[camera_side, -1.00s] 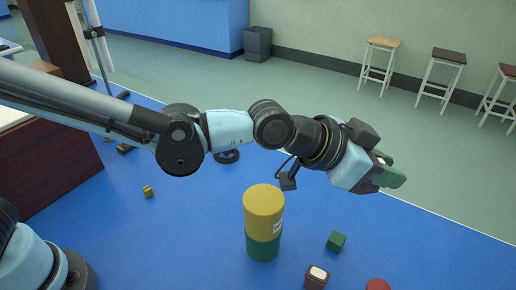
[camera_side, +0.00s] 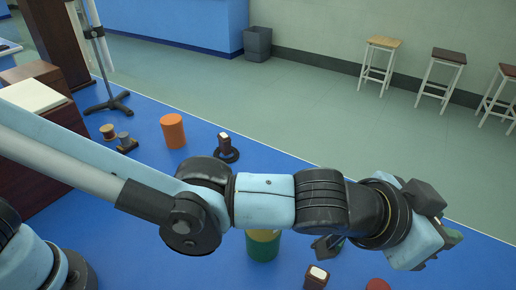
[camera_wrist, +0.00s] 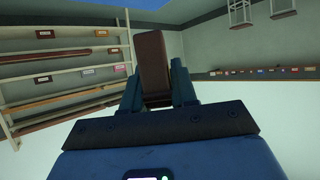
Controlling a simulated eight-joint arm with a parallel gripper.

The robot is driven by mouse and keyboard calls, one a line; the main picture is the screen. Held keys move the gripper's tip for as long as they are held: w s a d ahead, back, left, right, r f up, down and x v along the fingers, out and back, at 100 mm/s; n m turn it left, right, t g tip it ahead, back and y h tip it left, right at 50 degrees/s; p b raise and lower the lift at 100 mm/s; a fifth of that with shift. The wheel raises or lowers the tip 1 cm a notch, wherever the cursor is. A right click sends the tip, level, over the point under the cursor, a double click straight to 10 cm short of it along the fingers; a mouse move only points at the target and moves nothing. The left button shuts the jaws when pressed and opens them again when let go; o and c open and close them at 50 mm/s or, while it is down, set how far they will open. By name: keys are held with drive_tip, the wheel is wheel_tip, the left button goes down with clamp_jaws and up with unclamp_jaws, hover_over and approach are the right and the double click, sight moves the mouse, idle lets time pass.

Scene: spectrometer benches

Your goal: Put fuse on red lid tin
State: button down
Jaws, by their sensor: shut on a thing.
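My gripper (camera_side: 448,240) is at the right of the side view, raised above the blue surface. In the wrist view my gripper (camera_wrist: 156,88) is shut on a reddish-brown block (camera_wrist: 151,55) that sticks out beyond the fingers. I cannot tell for sure whether this block is the fuse. A red round top (camera_side: 378,284), perhaps the red lid tin, shows at the bottom edge of the side view, below and left of the gripper and apart from it. The rest of it is cut off.
A yellow and green cylinder (camera_side: 263,248) stands partly hidden behind my arm. A brown block with a white face (camera_side: 316,277) is near the red top. Stools (camera_side: 440,85) line the wall.

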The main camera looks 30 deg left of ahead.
sight(387, 288)
wheel_tip(387, 288, down, 14)
drive_tip(key=shift+r, duration=0.25)
idle(0.4)
drive_tip(key=shift+f, duration=0.1)
drive_tip(key=c, duration=0.9)
unclamp_jaws()
drive_tip(key=shift+s+a+r, duration=0.3)
drive_tip(key=shift+a+r, duration=0.05)
drive_tip(key=shift+r, duration=0.05)
drive_tip(key=v, duration=1.1)
drive_tip(key=shift+f, duration=0.1)
